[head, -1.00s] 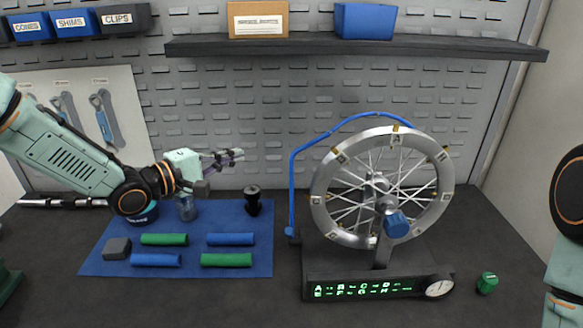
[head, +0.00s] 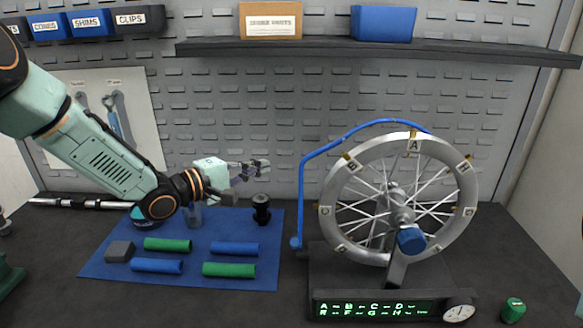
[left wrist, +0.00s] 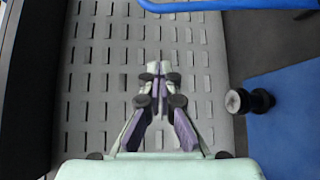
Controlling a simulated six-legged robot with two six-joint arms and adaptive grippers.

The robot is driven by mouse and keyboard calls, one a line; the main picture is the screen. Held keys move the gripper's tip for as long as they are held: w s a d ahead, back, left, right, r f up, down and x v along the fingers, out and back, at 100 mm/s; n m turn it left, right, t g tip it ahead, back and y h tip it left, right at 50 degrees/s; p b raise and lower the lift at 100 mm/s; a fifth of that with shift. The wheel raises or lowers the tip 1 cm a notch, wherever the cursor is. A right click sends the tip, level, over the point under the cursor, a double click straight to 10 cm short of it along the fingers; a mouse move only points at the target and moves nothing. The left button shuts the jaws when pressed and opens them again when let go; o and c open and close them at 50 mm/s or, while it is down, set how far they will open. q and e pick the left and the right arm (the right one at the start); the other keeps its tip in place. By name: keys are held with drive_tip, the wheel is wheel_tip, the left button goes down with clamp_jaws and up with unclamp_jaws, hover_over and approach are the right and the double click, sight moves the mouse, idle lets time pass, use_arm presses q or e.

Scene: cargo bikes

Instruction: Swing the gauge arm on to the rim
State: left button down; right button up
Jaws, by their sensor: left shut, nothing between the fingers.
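The blue gauge arm (head: 302,185) is a bent rod. It rises from a pivot left of the wheel and curves over the wheel's top; its far end is close to the rim near tag A, and I cannot tell whether it touches. The silver spoked wheel has a wide rim (head: 345,232) with lettered tags and a blue hub knob (head: 411,239). My left gripper (head: 262,168) is shut and empty, left of the gauge arm and apart from it. In the left wrist view its fingertips (left wrist: 160,70) meet, with the blue rod (left wrist: 220,4) at the top edge.
A blue mat (head: 110,275) holds green and blue rolls, a grey block (head: 119,251) and a black knobbed piece (head: 261,209). A lit display (head: 370,309) and dial (head: 459,313) front the wheel stand. A green piece (head: 513,309) lies right. A shelf (head: 330,47) hangs above.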

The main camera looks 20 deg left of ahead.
use_arm(q)
drive_tip(key=r+x, duration=0.1)
drive_tip(key=x, duration=0.7)
drive_tip(key=s+d, duration=0.2)
drive_tip(key=s, duration=0.1)
drive_tip(key=shift+s+d+f, duration=0.15)
drive_tip(key=shift+s+d, duration=0.05)
drive_tip(key=shift+s, duration=0.05)
use_arm(e)
drive_tip(key=shift+s+a, duration=0.1)
drive_tip(key=shift+s, duration=0.05)
use_arm(q)
drive_tip(key=shift+s+a, duration=0.1)
use_arm(e)
drive_tip(key=shift+s+f, duration=0.1)
